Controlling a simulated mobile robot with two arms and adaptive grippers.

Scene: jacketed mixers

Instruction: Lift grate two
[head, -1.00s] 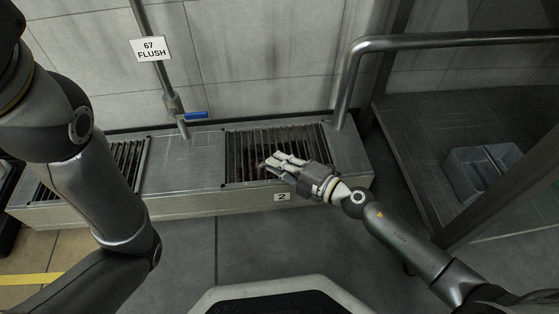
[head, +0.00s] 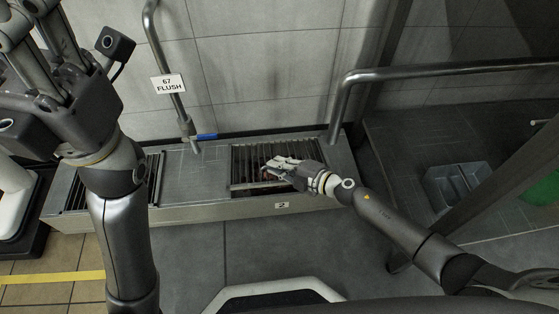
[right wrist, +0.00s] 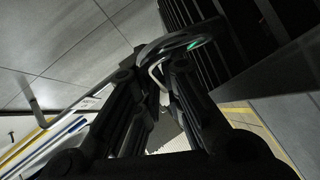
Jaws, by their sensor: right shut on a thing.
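Grate two (head: 240,163) is a dark slatted grate in the right part of a low grey trough, behind the "2" label (head: 282,205). My right gripper (head: 270,167) reaches in from the right and is shut on the grate, over its middle. In the right wrist view, a dark curved bar (right wrist: 172,45) crosses at the fingertips, with dark slats (right wrist: 240,40) behind it. The gripper hides part of the grate, and I cannot tell whether the grate is raised. My left gripper (head: 40,45) is at the top left, partly cut off, away from the trough.
Another slatted grate (head: 155,178) is at the trough's left, partly behind my left arm. A flush pipe with a "67 FLUSH" sign (head: 169,84) and blue valve handle (head: 204,137) stands between them. A rail (head: 440,70) and grey bin (head: 455,185) are at right.

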